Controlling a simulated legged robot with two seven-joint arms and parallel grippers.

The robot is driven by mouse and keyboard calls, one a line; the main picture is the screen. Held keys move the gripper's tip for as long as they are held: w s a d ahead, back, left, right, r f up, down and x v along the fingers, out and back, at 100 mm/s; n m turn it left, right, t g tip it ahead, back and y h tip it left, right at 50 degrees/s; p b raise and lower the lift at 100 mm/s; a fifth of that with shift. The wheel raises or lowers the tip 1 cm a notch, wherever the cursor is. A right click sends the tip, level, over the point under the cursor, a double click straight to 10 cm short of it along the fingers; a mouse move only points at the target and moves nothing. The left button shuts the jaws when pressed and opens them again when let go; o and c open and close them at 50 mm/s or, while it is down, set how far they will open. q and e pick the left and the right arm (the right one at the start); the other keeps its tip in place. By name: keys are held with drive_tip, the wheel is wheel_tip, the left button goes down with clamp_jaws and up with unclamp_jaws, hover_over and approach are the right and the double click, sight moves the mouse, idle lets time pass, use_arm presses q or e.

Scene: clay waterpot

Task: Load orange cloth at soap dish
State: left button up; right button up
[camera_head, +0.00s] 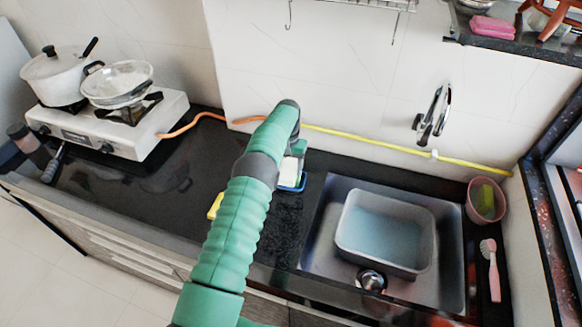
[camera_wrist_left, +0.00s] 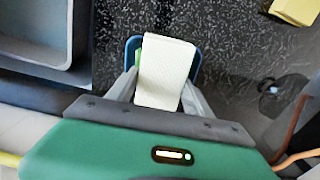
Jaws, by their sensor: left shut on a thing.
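My left gripper (camera_head: 296,160) reaches down over the counter. In the left wrist view its two fingers are closed on the sides of a pale, textured pad (camera_wrist_left: 165,72) with a green edge. The pad also shows as a white patch in the head view (camera_head: 288,172). A blue soap dish (camera_wrist_left: 197,62) lies under and around the pad; its blue rim also shows in the head view (camera_head: 300,186). Whether the pad touches the dish, I cannot tell. A yellow block (camera_head: 214,206) lies on the counter, partly behind my arm. I cannot make out an orange cloth. My right gripper is not in view.
The sink (camera_head: 452,270) with a grey basin (camera_head: 427,262) lies right of the dish. A stove (camera_head: 150,112) with pots stands at the left. A hose (camera_head: 375,143) runs along the wall.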

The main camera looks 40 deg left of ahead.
sight(289, 168)
use_arm(q)
drive_tip(key=shift+r+p, duration=2.25)
drive_tip(key=shift+r, duration=1.25)
